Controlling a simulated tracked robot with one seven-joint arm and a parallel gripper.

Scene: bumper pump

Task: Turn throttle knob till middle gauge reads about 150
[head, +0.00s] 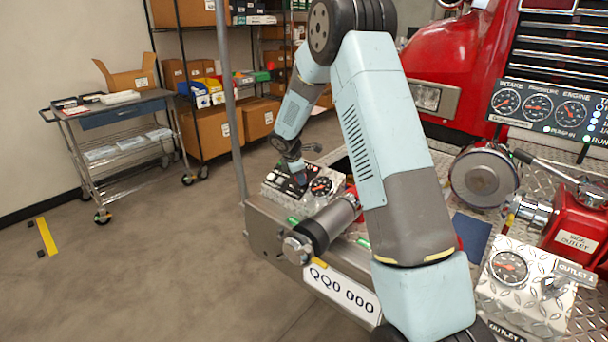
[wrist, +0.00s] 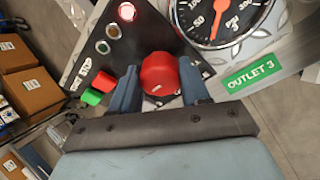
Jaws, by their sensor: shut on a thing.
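The red throttle knob (wrist: 159,76) sits on a dark control panel (wrist: 90,62) in the wrist view. My gripper (wrist: 160,68) is shut on it, with one blue-grey finger on each side. The middle gauge (head: 538,106), labelled PRESSURE, is on the upright panel at the right, between the intake and engine gauges. Its needle is too small to read.
A lit red light (wrist: 127,12), red and green buttons (wrist: 92,97) and a black dial (wrist: 220,18) are close to the gripper. An OUTLET 3 label (wrist: 253,75) lies to its right. A grey capped pipe (head: 325,225) stands near the arm.

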